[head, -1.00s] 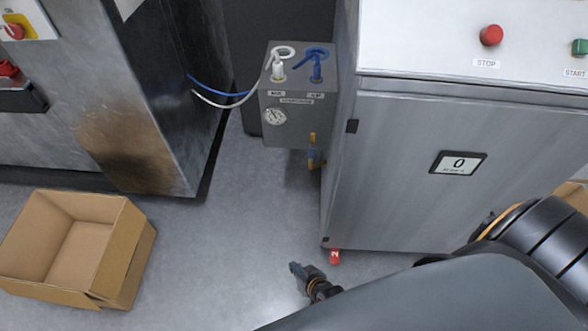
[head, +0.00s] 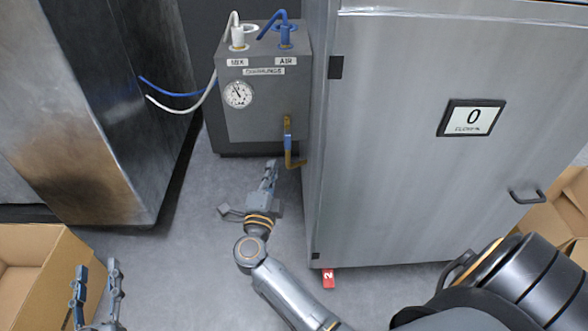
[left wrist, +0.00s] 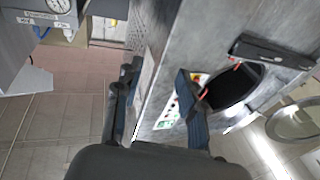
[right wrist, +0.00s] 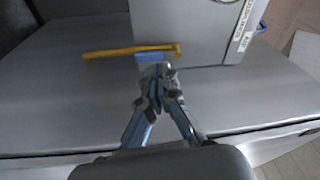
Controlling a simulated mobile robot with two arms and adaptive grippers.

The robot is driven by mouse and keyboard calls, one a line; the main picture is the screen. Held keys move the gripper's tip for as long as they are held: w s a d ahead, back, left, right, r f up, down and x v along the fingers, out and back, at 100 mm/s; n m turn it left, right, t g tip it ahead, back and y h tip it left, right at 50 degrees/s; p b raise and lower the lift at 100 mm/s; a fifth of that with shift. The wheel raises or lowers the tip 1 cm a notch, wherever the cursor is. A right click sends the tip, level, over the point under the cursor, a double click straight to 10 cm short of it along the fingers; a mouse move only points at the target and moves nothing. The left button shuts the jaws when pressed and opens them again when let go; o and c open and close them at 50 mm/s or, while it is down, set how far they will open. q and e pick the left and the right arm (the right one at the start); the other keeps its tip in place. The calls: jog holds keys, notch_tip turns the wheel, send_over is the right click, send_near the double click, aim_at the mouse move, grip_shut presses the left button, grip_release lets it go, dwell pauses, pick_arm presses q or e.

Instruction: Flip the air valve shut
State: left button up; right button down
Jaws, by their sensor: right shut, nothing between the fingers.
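In the right wrist view a long yellow bar (right wrist: 105,54) crosses above a small blue piece (right wrist: 150,57). My right gripper (head: 270,168) is shut and empty, below and slightly left of the lever. Its fingertips (right wrist: 158,75) come together just below the blue piece; I cannot tell whether they touch it. My left gripper (head: 97,272) is open and empty at the lower left, far from the valve.
The grey cabinet (head: 400,150) stands close to the valve's right. White and blue hoses (head: 175,94) run left from the grey box. A cardboard box (head: 35,245) is by my left gripper. Floor is clear between the dark machine (head: 85,130) and the cabinet.

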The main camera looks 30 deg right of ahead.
pick_arm(q)
jog(key=s+r+t+h+b, duration=0.1)
jog(key=s+r+t+b, duration=0.1)
jog(key=r, duration=0.4)
jog(key=shift+s+a+r+t+b, duration=0.3)
jog(key=shift+s+b, duration=0.45)
jog(key=shift+b, duration=0.15)
pick_arm(e)
jog(key=m+g, duration=0.1)
jog(key=s+d+f+m+g, duration=0.1)
jog(key=m, duration=0.1)
jog(key=d+m+g+h, duration=0.1)
jog(key=shift+s+d+f+m, duration=0.15)
jog(key=shift+s+f+m, duration=0.1)
jog(key=shift+m, duration=0.15)
jog(key=shift+w, duration=0.1)
